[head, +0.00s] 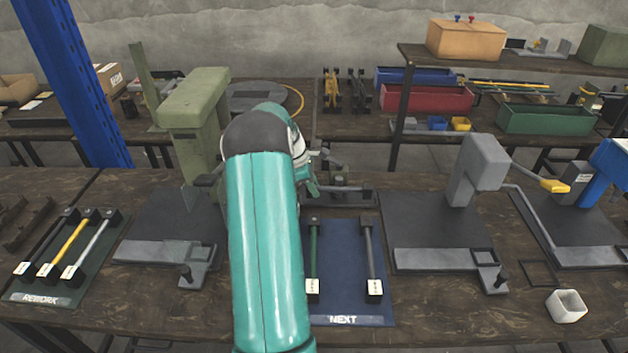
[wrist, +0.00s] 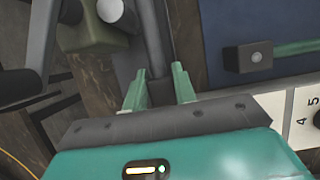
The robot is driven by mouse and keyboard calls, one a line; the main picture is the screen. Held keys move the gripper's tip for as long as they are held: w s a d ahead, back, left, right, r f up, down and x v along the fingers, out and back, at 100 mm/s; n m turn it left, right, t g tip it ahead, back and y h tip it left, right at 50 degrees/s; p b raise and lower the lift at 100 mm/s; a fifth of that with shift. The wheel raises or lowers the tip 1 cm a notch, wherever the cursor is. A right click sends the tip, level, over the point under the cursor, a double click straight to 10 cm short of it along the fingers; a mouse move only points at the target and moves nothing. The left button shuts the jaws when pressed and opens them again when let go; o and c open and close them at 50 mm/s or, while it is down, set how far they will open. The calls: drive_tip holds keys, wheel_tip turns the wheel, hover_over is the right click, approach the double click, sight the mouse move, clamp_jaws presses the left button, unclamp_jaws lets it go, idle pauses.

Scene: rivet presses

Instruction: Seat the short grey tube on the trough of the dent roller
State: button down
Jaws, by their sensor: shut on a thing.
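My gripper (wrist: 163,85) has its two green fingers closed on the short grey tube (wrist: 161,92), a dark grey piece between the fingertips in the wrist view. How far the tube extends is hard to tell against the dark metal behind it. What I take for the dent roller (head: 345,192) is a low grey fixture behind the blue mat in the head view. My arm hides its left part, and my gripper is over or beside it. In the wrist view grey round bars (wrist: 118,14) lie close by. I cannot tell whether the tube touches the trough.
The blue NEXT mat (head: 342,250) in front holds a green rod (head: 314,250) and a grey rod (head: 367,250). A green press (head: 195,110) stands left and a grey press (head: 480,170) right. A REWORK rack (head: 70,255) and a white square cup (head: 567,306) are farther out.

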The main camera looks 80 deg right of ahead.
drive_tip(key=shift+f, duration=0.4)
drive_tip(key=shift+f, duration=0.7)
idle(0.3)
drive_tip(key=c, duration=1.1)
unclamp_jaws()
drive_tip(key=shift+o, duration=0.2)
drive_tip(key=v, duration=1.4)
